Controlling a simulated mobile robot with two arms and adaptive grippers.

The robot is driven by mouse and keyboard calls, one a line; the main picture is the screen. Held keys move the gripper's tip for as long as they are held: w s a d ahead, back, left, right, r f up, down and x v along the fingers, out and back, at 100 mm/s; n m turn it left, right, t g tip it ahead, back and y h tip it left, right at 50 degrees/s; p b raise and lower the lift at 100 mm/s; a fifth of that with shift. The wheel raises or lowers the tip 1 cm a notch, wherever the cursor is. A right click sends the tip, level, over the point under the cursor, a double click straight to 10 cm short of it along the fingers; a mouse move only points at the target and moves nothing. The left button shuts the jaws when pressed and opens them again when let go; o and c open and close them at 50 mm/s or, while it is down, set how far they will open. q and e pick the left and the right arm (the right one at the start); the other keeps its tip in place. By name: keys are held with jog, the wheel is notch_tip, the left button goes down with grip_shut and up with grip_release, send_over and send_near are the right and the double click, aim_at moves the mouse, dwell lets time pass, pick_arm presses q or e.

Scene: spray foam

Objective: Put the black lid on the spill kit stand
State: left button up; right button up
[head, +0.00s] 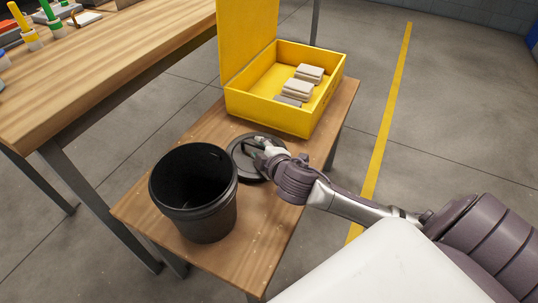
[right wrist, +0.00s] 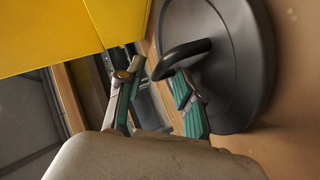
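The round black lid (head: 240,162) lies on the small wooden stand (head: 262,222), between the black bucket and the yellow box. Its raised handle (right wrist: 184,56) shows in the right wrist view, where the lid (right wrist: 238,75) fills the upper right. My right gripper (head: 262,147) is at the lid from the right, partly covering it. In the right wrist view its fingers (right wrist: 158,76) are spread, with the near end of the handle by the gap between them. I cannot tell whether a finger touches the handle. My left gripper is not in view.
An open black bucket (head: 205,215) stands on the front of the stand, close to the lid. A yellow box (head: 270,110) with its cover up holds pale packs (head: 298,89) at the back. A workbench (head: 110,60) runs along the left.

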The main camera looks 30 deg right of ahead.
jog(key=p+v, duration=0.1)
jog(key=v, duration=0.6)
jog(key=shift+s+r, duration=0.2)
jog(key=shift+s, duration=0.05)
pick_arm(q)
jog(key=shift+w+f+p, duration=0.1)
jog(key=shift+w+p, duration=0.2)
jog(key=shift+p, duration=0.1)
pick_arm(e)
jog(key=v, duration=0.3)
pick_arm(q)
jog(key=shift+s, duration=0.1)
pick_arm(e)
jog(key=shift+f, duration=0.1)
